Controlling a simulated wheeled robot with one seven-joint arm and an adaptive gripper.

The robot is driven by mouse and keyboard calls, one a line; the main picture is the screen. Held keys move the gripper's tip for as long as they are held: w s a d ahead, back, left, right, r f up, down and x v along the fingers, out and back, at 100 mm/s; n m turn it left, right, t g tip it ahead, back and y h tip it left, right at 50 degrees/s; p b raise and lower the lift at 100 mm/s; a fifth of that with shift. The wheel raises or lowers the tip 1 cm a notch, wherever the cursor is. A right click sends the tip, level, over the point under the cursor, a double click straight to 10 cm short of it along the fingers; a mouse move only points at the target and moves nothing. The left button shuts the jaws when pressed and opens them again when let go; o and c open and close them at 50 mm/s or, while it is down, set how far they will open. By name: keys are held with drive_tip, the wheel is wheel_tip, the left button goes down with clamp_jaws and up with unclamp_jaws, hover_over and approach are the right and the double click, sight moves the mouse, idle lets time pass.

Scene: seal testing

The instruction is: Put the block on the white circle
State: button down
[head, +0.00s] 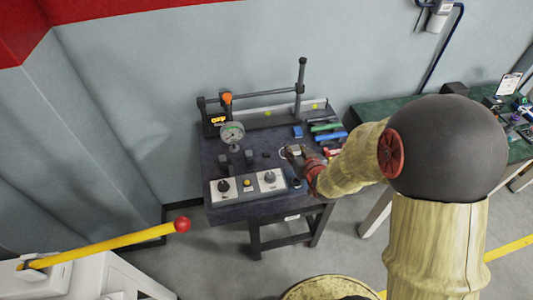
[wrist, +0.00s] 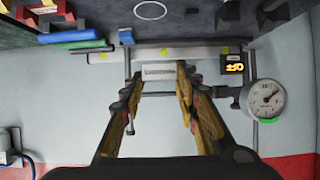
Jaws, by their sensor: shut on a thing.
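My gripper (head: 298,155) is over the right part of the dark test table in the head view, shut on a small pale grey block (head: 295,149). In the wrist view the two fingers of my gripper (wrist: 158,75) stand apart with the pale block (wrist: 158,71) between their tips. The white circle (wrist: 150,10) is a thin ring outline on the dark tabletop, at the top edge of the wrist view. In the head view, part of the white circle (head: 283,154) shows just left of my gripper. I cannot tell the block's exact height above the table.
A pressure gauge (head: 232,132) and a control panel (head: 247,185) with knobs stand on the table's left and front. A metal frame (head: 265,95) runs along the back. Blue and green tools (head: 328,127) lie at the right. A yellow lever (head: 110,243) is at lower left.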

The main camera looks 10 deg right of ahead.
drive_tip(key=w+a+f+b, duration=0.2)
drive_tip(key=w+a+f, duration=0.2)
drive_tip(key=w, duration=0.3)
hover_over(267, 158)
drive_tip(key=f, duration=0.4)
drive_tip(key=shift+s+d+f+b, duration=0.3)
drive_tip(key=shift+s+d+f, duration=0.05)
drive_tip(key=shift+s+f, duration=0.05)
drive_tip(key=shift+w+a+f, duration=0.15)
drive_tip(key=shift+f, duration=0.15)
drive_tip(key=shift+w+a+f+b, duration=0.15)
drive_tip(key=shift+f+b, duration=0.15)
drive_tip(key=shift+f, duration=0.35)
drive_tip(key=shift+w+f+b, duration=0.1)
drive_tip(key=shift+f+b, duration=0.15)
drive_tip(key=shift+f, duration=0.65)
drive_tip(key=shift+f+b, duration=0.25)
drive_tip(key=shift+b, duration=0.1)
drive_tip(key=c, duration=1.3)
unclamp_jaws()
drive_tip(key=shift+c, duration=0.2)
drive_tip(key=shift+s+r+p, duration=0.1)
drive_tip(key=shift+p, duration=0.3)
